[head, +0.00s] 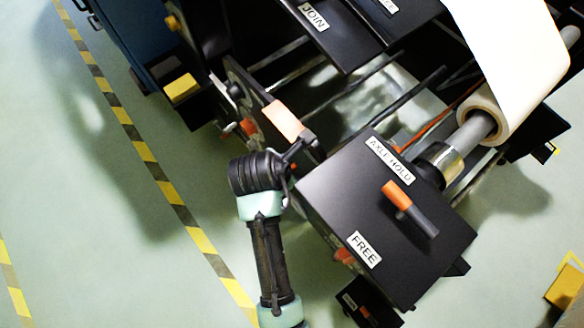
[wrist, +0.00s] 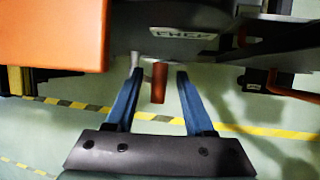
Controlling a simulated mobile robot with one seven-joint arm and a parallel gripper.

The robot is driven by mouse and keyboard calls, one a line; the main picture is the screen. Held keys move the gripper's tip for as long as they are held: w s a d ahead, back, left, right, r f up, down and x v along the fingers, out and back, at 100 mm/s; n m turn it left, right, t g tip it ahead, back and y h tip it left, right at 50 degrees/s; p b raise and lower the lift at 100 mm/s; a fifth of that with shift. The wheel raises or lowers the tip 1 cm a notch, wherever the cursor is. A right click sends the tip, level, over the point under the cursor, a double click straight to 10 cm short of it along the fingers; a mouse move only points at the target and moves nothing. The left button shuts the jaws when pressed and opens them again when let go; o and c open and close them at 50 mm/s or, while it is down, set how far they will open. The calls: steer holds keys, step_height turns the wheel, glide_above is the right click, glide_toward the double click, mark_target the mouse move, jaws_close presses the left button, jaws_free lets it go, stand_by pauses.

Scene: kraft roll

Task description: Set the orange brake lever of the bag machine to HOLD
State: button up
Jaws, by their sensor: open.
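The orange brake lever (head: 398,195) sits on the sloping black panel of the bag machine (head: 335,195), between the AXLE HOLD label (head: 390,161) and the FREE label (head: 364,249). Its orange end points to the upper left and a dark stub runs to the lower right. My gripper (head: 304,141) is left of the panel, apart from this lever. In the wrist view my gripper (wrist: 158,72) is open, with its two blue fingers spread. A short orange bar (wrist: 158,88) shows between them; I cannot tell whether it is the brake lever or how far off it is.
An orange block (head: 285,120) is beside my gripper; a large orange block (wrist: 50,35) fills the wrist view's upper left. A white paper roll (head: 482,105) hangs on its axle at the upper right. Yellow-black tape (head: 140,150) crosses the open floor at left.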

steer(key=shift+b+x, duration=0.5)
steer(key=shift+x, duration=1.9)
jaws_close()
steer(key=shift+s+f, duration=0.1)
steer(key=shift+s, duration=0.05)
